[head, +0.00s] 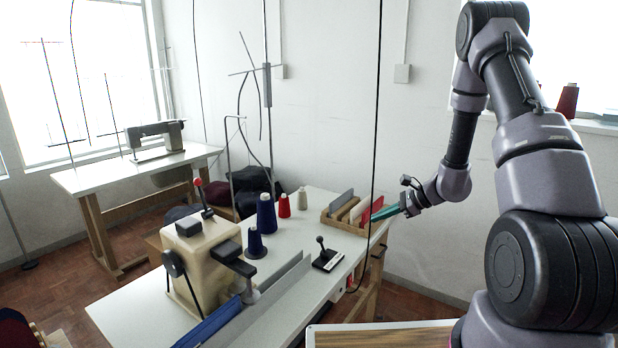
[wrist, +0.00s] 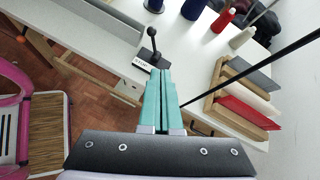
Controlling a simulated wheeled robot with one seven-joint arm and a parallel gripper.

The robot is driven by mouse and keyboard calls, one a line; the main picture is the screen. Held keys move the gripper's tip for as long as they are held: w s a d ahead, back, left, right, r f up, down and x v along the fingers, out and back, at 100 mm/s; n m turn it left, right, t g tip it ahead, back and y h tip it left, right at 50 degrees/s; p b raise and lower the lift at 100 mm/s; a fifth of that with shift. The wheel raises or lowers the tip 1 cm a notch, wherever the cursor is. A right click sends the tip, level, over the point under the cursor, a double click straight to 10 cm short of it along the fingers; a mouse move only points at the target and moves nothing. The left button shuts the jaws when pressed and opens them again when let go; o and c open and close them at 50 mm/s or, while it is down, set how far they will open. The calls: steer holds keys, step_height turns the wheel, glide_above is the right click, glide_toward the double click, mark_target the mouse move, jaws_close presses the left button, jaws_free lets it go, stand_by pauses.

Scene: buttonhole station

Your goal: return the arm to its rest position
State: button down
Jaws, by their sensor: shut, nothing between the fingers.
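My arm reaches from the right side of the head view, bent, toward the table's far right end. My gripper (head: 391,212) has teal fingers and is shut and empty. In the head view it is in front of the right end of a wooden rack (head: 331,220). In the wrist view the teal fingers (wrist: 162,98) lie side by side over the table edge, pointing toward a small black lever (wrist: 151,50) with a label. The rack (wrist: 207,98) is to their right, apart from them.
A white table (head: 318,284) carries a cream machine (head: 205,258), thread cones such as a blue one (head: 266,213), and the lever (head: 325,258). A black cable (head: 376,120) hangs beside my gripper. A sewing machine (head: 155,137) stands on another table. Open floor lies right of the table.

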steer(key=s+a+r+n+g+h, duration=0.15)
steer(key=s+r+n, duration=0.3)
steer(key=r, duration=0.65)
steer(key=s+a+r+n, duration=0.2)
steer(key=s+r+n, duration=0.3)
steer(key=r, duration=0.6)
steer(key=s+d+r+n+t+h, duration=0.2)
steer(key=s+r+n+h, duration=0.1)
steer(key=s+r, duration=0.4)
steer(key=s+d+r+n+t+h, duration=0.2)
steer(key=s+r, duration=0.5)
steer(key=s, duration=0.4)
steer(key=shift+s+d+n+h, duration=0.3)
steer(key=shift+d+n+h, duration=0.15)
steer(key=shift+d+h, duration=0.25)
